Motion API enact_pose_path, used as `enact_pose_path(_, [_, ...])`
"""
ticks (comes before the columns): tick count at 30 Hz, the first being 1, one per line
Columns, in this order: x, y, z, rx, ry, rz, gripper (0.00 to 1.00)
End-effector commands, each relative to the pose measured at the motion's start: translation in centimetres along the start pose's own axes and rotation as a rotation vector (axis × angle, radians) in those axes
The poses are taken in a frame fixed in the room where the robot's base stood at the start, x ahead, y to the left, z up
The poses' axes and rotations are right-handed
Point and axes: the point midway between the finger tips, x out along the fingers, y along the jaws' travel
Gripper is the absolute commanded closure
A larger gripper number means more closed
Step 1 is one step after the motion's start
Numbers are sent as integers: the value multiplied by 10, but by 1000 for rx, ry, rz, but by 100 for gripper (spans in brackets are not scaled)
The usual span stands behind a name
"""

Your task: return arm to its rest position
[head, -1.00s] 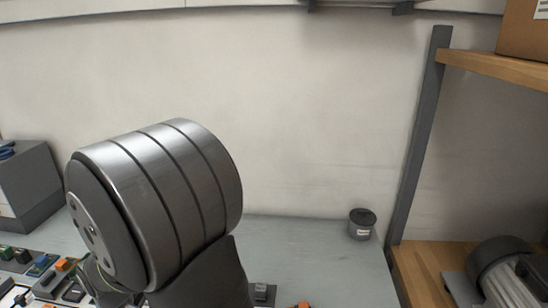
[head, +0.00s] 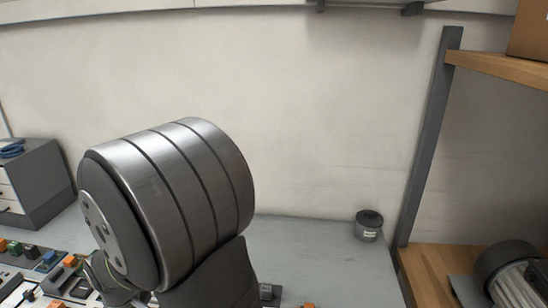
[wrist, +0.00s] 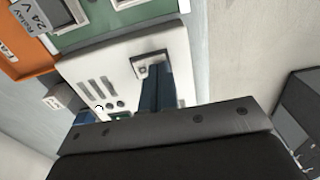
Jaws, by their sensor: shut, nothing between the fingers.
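My arm's large grey link fills the left middle of the head view, and my gripper is hidden there. In the wrist view my gripper (wrist: 154,84) shows as narrow dark fingers shut together, with nothing held between them. The fingers are seen against a white panel (wrist: 100,82) with dark slots and small round holes. I cannot tell whether they touch it.
A grey drawer cabinet (head: 36,180) stands at left on the bench (head: 310,235). Small coloured devices (head: 48,262) lie at lower left, partly behind my arm. A motor-like machine (head: 510,275) sits at lower right.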

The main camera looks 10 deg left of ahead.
Motion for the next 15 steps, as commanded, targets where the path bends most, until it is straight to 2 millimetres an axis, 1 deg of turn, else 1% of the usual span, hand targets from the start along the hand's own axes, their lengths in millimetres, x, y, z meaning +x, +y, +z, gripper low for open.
enact_pose_path(1, [6,0,1,0,-2,-1,100])
enact_pose_path(3, [-15,0,-1,0,6,3,100])
enact_pose_path(13, [-81,0,0,0,4,2,100])
enact_pose_path(15, [-94,6,-2,6,2,-8,100])
